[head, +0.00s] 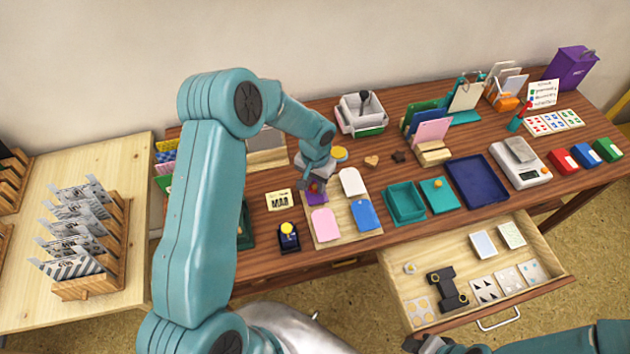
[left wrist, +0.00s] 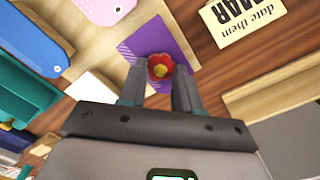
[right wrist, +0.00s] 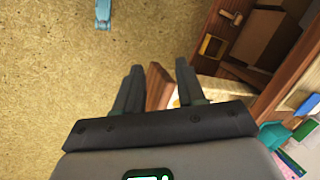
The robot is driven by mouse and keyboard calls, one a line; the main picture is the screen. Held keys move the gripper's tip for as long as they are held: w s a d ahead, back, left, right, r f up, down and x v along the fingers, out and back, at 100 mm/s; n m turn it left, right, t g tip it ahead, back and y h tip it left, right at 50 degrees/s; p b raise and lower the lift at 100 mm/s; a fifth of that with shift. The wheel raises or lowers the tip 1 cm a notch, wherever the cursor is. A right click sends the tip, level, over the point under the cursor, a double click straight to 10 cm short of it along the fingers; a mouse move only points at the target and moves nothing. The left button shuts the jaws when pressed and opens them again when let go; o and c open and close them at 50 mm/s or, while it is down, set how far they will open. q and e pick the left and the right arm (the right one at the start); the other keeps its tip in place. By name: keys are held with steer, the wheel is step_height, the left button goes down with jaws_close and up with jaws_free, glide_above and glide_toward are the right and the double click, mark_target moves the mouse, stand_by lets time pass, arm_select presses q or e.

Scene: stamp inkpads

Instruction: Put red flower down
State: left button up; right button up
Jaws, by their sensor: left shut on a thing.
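My left gripper (left wrist: 160,85) is shut on the red flower (left wrist: 160,66), which has a yellow centre and shows between the fingertips in the left wrist view. The flower is over a purple card (left wrist: 165,42) on the light wooden board; I cannot tell whether it touches the card. In the head view the left gripper (head: 315,182) points down at the purple card (head: 316,198) and mostly hides the flower.
Pink (head: 325,223), white (head: 353,182) and blue (head: 365,214) tags lie beside the purple card on the board (head: 341,226). Teal trays (head: 405,203) lie to the right. The open drawer (head: 545,285) juts out at the front right.

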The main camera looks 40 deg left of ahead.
mark_target(316, 185)
arm_select(q)
steer(key=o, duration=1)
steer(key=shift+f, duration=0.1)
steer(key=shift+r+p, duration=0.3)
steer(key=shift+r, duration=0.1)
step_height(316, 185, up, 12)
steer(key=b, duration=0.2)
steer(key=shift+f, duration=0.15)
steer(key=shift+s+d+f, duration=0.1)
steer(key=shift+s, duration=0.05)
